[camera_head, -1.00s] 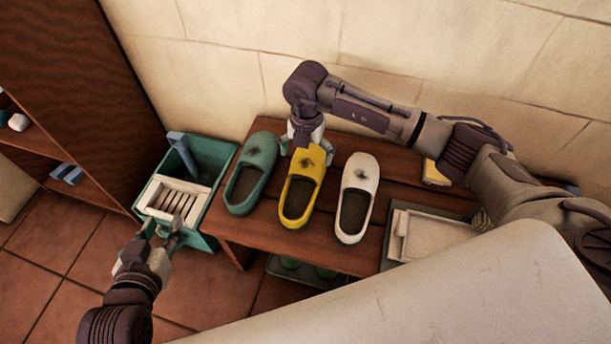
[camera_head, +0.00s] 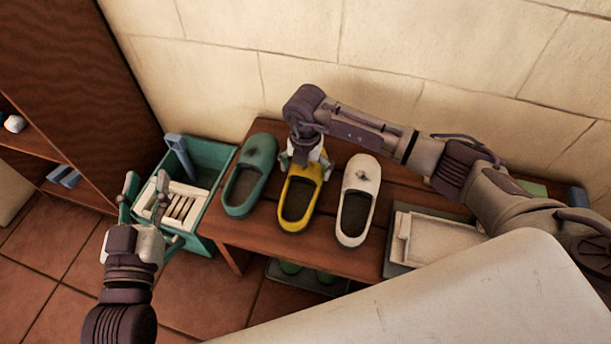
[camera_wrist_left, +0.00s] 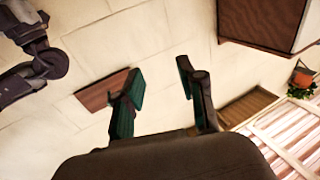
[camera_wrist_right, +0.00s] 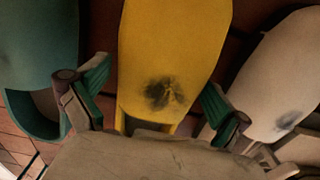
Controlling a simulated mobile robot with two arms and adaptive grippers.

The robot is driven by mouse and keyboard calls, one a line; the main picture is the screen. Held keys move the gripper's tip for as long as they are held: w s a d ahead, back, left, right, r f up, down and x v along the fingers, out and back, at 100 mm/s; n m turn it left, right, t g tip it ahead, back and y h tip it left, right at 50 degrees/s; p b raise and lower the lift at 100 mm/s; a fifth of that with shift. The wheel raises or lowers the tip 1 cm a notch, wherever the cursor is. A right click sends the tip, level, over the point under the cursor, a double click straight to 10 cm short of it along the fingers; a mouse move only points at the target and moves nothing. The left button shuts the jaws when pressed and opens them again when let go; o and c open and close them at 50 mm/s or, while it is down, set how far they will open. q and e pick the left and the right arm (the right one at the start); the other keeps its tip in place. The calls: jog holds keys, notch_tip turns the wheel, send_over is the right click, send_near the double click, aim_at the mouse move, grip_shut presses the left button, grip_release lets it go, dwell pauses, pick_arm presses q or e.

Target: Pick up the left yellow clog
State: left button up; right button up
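One yellow clog (camera_head: 297,205) lies on the wooden bench between a teal clog (camera_head: 249,175) and a white clog (camera_head: 355,200). My right gripper (camera_head: 304,158) is over the yellow clog's toe end. In the right wrist view its open fingers (camera_wrist_right: 155,105) stand on either side of the yellow clog (camera_wrist_right: 170,50), which has a dark smudge; a gap shows beside each finger. My left gripper (camera_head: 145,190) is open and empty, in front of the teal crate. In the left wrist view its fingers (camera_wrist_left: 160,90) are spread with nothing between them.
The teal crate (camera_head: 208,160) holds a white slatted piece (camera_head: 182,205). A pale tray (camera_head: 430,240) sits at the bench's right. A brown shelf unit (camera_head: 75,90) stands at the left, and the tiled wall (camera_head: 300,45) is behind the bench (camera_head: 270,232).

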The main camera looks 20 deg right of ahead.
jog(key=c, duration=1)
jog(key=shift+r, duration=0.15)
